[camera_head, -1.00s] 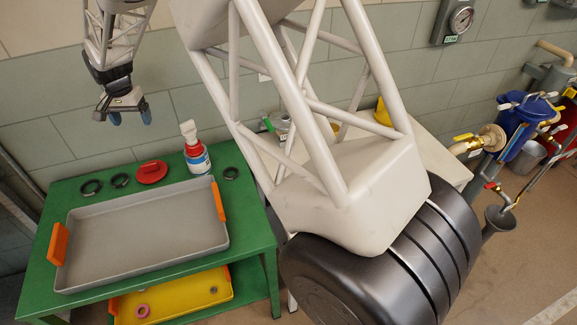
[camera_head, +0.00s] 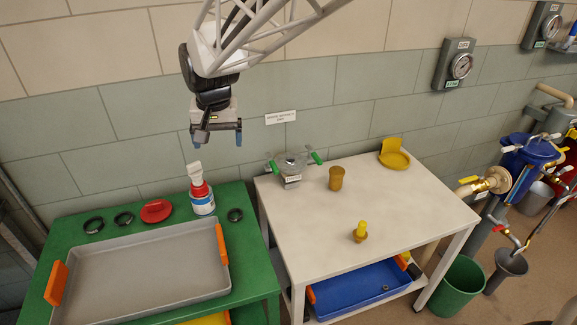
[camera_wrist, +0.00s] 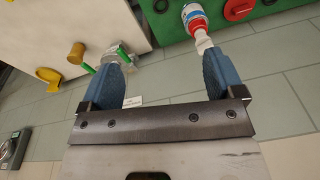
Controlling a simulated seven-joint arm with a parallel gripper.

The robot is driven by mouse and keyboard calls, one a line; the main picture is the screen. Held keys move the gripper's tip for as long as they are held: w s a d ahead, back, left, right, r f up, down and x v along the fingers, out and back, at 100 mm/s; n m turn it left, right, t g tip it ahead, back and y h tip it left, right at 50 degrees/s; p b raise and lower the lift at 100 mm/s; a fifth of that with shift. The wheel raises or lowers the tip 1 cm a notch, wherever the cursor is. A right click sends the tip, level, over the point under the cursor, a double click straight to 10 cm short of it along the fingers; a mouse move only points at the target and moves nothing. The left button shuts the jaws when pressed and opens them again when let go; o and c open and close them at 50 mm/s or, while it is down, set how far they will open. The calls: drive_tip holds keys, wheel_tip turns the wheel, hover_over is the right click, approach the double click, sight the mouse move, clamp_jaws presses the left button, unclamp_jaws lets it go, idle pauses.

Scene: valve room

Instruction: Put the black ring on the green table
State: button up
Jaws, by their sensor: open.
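Three dark rings lie on the green table (camera_head: 62,245): two at its back left, one (camera_head: 94,225) beside another (camera_head: 123,218), and a third (camera_head: 235,215) right of the white-and-red bottle. A dark ring (camera_wrist: 160,5) also shows at the top edge of the wrist view. A small dark ring-like item (camera_head: 386,288) lies in the blue tray under the white table; I cannot tell exactly what it is. My gripper (camera_head: 216,138) is open and empty, raised near the wall above the back of the tables. Its blue fingers (camera_wrist: 163,62) are apart in the wrist view.
The bottle (camera_head: 202,198) stands upright beside a red disc (camera_head: 156,210). A grey tray (camera_head: 140,275) fills the green table's front. The white table (camera_head: 400,205) holds a green-handled fitting (camera_head: 291,168), brown cup (camera_head: 336,178) and yellow-topped plug (camera_head: 360,231). The blue tray (camera_head: 350,285) is below.

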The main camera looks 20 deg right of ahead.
drive_tip(key=s+d, duration=0.4)
drive_tip(key=s, duration=0.5)
drive_tip(key=s+d+f+n, duration=0.1)
drive_tip(key=s+d, duration=0.4)
drive_tip(key=s, duration=0.4)
drive_tip(key=s+d+f+t, duration=0.1)
drive_tip(key=s+d, duration=0.3)
drive_tip(key=s, duration=0.5)
drive_tip(key=shift+s+d+n+h, duration=0.15)
drive_tip(key=shift+s+n+h, duration=0.15)
drive_tip(key=shift+s+n, duration=0.1)
